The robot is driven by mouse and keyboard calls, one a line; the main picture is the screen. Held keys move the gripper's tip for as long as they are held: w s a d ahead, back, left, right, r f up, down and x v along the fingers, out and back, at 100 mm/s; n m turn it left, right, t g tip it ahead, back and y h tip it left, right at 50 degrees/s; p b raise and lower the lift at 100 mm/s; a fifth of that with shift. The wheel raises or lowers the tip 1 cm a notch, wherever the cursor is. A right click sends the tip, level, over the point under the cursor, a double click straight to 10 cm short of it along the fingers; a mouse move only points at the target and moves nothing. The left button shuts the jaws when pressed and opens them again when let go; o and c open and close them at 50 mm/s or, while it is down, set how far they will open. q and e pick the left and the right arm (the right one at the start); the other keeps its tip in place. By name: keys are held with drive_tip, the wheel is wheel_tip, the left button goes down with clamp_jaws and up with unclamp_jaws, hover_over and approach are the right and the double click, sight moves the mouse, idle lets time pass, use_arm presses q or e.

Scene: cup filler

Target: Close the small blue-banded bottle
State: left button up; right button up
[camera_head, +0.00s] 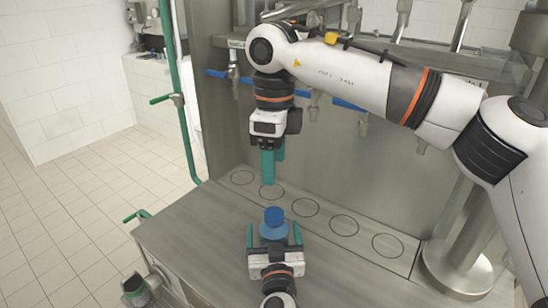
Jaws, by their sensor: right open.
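The small bottle (273,232) has a translucent blue body and stands near the front of the metal counter. A darker blue cap (273,214) sits at its top; how firmly it is seated I cannot tell. My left gripper (274,237) reaches in from the bottom, one teal finger on each side of the bottle. Whether the fingers touch it is unclear, and its lower part is hidden by the gripper. My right gripper (272,178) points down above and behind the cap, open, apart from it, with nothing seen between its teal fingers.
The metal counter (190,235) carries a row of several marked circles (304,207) behind the bottle, all empty. Filling nozzles (314,105) with blue handles hang above. A thick metal post (457,262) stands at right. A green pipe (182,110) rises at left. Tiled floor (70,210) lies left.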

use_arm(q)
drive_tip(key=shift+s, duration=0.1)
drive_tip(key=shift+s+f, duration=0.15)
drive_tip(key=shift+s, duration=0.15)
use_arm(e)
wheel_tip(320, 180, down, 4)
drive_tip(key=b, duration=0.4)
use_arm(q)
drive_tip(key=s, duration=1.1)
drive_tip(key=shift+d, duration=0.45)
